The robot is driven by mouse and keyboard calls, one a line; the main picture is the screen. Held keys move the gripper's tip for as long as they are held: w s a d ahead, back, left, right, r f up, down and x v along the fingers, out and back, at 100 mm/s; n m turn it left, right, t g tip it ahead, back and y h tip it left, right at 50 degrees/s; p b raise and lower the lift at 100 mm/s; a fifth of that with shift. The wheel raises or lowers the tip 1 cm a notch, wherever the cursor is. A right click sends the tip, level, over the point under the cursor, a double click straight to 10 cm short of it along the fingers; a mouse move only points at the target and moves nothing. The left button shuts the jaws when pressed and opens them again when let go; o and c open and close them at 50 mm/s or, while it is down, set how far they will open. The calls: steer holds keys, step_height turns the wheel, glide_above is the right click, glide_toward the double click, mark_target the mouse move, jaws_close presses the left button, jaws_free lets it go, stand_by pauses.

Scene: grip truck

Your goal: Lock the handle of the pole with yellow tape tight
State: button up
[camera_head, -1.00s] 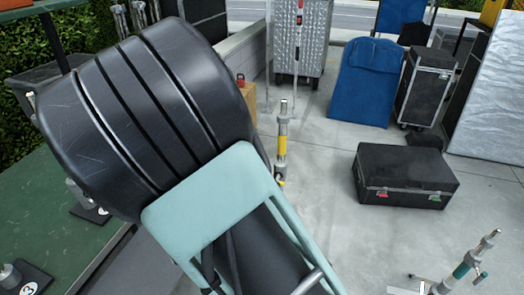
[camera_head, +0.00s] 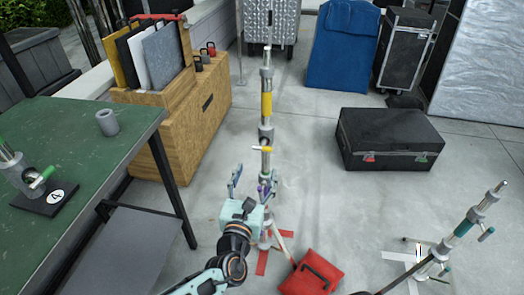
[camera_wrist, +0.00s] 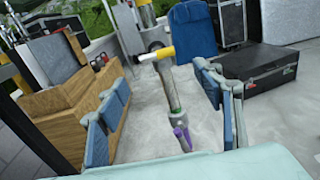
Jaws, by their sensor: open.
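The pole with yellow tape (camera_head: 266,104) stands upright on the concrete just beyond my gripper. A handle with a yellow grip (camera_head: 262,149) sticks out sideways below the tape. A purple lever (camera_wrist: 181,136) sits lower on the pole. My gripper (camera_head: 252,182) is open and empty, its fingers on either side of the lower pole in the picture. In the wrist view the gripper (camera_wrist: 165,105) also shows its spread blue pads, apart from the handle.
A wooden crate (camera_head: 205,118) with upright panels stands left of the pole. A green table (camera_head: 70,135) is at the left. A red weight (camera_head: 312,275) lies by the pole's foot. A black case (camera_head: 388,138) and a green-taped pole (camera_head: 464,228) are right. Floor between is clear.

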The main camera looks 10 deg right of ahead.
mark_target(262, 146)
steer(key=x, duration=1)
steer(key=shift+w+r, duration=0.25)
steer(key=shift+w, duration=0.2)
steer(key=c, duration=1.2)
